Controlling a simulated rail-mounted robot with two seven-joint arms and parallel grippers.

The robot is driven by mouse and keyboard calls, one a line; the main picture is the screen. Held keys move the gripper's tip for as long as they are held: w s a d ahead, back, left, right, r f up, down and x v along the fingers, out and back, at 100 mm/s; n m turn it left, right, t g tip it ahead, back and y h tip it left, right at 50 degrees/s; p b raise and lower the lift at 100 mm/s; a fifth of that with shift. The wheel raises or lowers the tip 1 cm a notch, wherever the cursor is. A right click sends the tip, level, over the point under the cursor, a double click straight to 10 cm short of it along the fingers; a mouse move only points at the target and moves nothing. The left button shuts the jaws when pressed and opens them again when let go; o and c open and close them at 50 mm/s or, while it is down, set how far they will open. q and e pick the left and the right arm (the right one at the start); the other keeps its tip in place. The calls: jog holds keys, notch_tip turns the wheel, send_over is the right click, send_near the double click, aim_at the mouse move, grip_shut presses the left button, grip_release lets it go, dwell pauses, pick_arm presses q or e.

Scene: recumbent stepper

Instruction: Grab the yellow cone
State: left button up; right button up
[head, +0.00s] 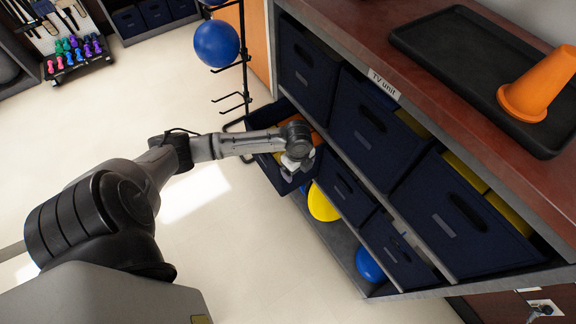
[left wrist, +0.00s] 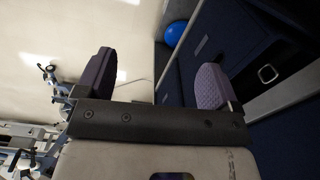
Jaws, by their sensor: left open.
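A yellow rounded object (head: 322,203) shows on the low shelf below the bins; I cannot tell whether it is a cone. An orange cone (head: 541,84) stands on the black tray on the cabinet top. My left gripper (head: 291,168) is over the pulled-out dark blue bin (head: 270,172), up and left of the yellow object. In the left wrist view its two purple-grey fingers (left wrist: 155,82) are apart with nothing between them. Orange pieces (head: 311,131) show in that bin, partly hidden by my arm. My right gripper is not in view.
Several dark blue bins (head: 457,215) fill the cabinet; yellow things show behind some. A blue ball (head: 370,265) lies on the low shelf. A black rack (head: 243,70) holds a blue ball (head: 216,43). The floor (head: 235,255) left of the cabinet is clear.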

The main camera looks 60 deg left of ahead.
pick_arm(q)
jog(key=shift+m, duration=0.7)
jog(key=w+a+b, duration=0.1)
jog(key=a+b, duration=0.1)
jog(key=a, duration=0.2)
jog(key=w+a+b, duration=0.2)
jog(key=a, duration=0.3)
jog(key=w+a+b, duration=0.1)
jog(key=a, duration=0.3)
jog(key=shift+w+a+r+b, duration=0.3)
jog(key=shift+w+a+b, duration=0.05)
jog(key=shift+a+b, duration=0.05)
jog(key=shift+a+f, duration=0.1)
jog(key=shift+a, duration=0.25)
notch_tip(320, 180, down, 8)
jog(key=shift+f+b, duration=0.1)
jog(key=shift+b, duration=0.75)
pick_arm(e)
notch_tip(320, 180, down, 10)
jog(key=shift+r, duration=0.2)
pick_arm(q)
jog(key=shift+f+b, duration=0.6)
jog(key=shift+f, duration=1.9)
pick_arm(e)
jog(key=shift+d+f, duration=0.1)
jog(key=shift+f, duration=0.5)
pick_arm(q)
jog(key=shift+c, duration=0.2)
jog(key=c, duration=1)
jog(key=shift+r, duration=0.1)
